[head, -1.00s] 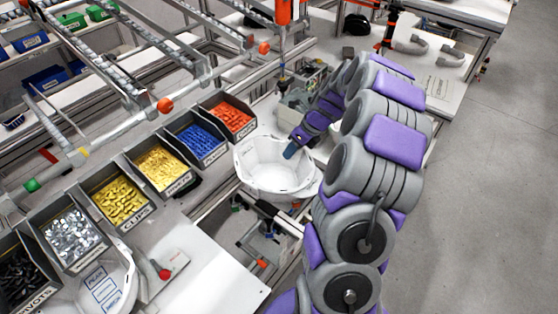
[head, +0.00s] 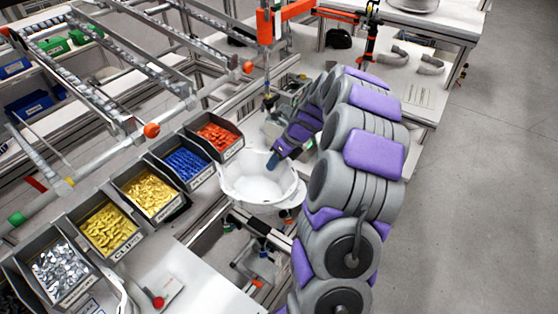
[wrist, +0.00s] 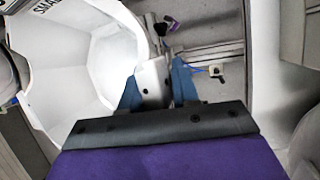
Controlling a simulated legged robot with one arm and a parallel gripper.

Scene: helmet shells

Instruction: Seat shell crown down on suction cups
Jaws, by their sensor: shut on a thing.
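The white helmet shell (head: 262,186) is held open side up, crown down, near the middle of the head view. My gripper (head: 275,160) is shut on the shell's rim at its upper right edge. In the wrist view the shell (wrist: 75,60) fills the left side, and the blue fingertips of my gripper (wrist: 158,85) pinch a white part of its rim. Below the shell a fixture (head: 262,240) with dark and metal parts shows in a gap of the bench. I cannot make out the suction cups or whether the shell touches the fixture.
A row of dark bins with red pieces (head: 217,133), blue pieces (head: 186,163), yellow pieces (head: 150,193) and silver pieces (head: 62,272) stands left of the shell. An orange tool (head: 266,27) hangs above. A white bench top (head: 205,270) lies in front.

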